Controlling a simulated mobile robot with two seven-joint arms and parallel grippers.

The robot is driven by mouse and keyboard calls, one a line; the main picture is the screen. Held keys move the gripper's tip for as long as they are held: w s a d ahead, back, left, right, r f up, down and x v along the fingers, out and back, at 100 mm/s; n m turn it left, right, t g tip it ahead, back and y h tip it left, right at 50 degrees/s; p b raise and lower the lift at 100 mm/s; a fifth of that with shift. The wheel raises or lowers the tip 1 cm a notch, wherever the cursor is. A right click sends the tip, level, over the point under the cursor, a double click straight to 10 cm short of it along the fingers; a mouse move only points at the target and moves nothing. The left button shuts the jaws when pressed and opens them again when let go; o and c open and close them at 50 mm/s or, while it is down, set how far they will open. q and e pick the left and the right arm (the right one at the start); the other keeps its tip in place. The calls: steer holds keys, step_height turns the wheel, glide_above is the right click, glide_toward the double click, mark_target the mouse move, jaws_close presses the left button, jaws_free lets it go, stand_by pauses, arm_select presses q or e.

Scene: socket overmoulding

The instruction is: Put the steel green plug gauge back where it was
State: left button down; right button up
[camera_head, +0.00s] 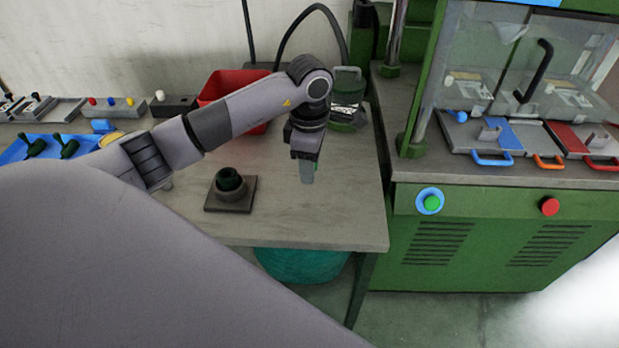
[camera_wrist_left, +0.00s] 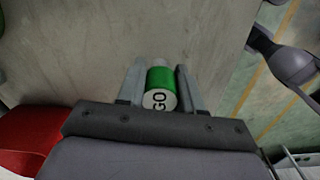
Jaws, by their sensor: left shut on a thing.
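The plug gauge (camera_wrist_left: 160,80) is a short cylinder with a green band, a pale steel end and a white face marked GO. My left gripper (camera_wrist_left: 159,68) is shut on it, one finger on each side, in the left wrist view. In the head view my left gripper (camera_head: 306,160) points down over the right part of the grey table, with a grey cylindrical end below it and a little green beside it. Clear air or contact with the table cannot be told. My right gripper is not in view.
A red bin (camera_head: 222,84) and a green container (camera_head: 347,90) stand behind. A blue tray (camera_head: 18,152) lies far left. The green press (camera_head: 490,215) stands right.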

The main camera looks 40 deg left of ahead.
arm_select(q)
step_height(320, 180, down, 4)
steer(key=shift+f, duration=0.2)
steer(key=shift+f, duration=0.1)
steer(key=c, duration=0.7)
jaws_free()
steer(key=shift+c, duration=0.2)
steer(key=shift+r, duration=0.4)
step_height(320, 180, up, 12)
steer(key=shift+f+b, duration=0.25)
steer(key=shift+b, duration=0.15)
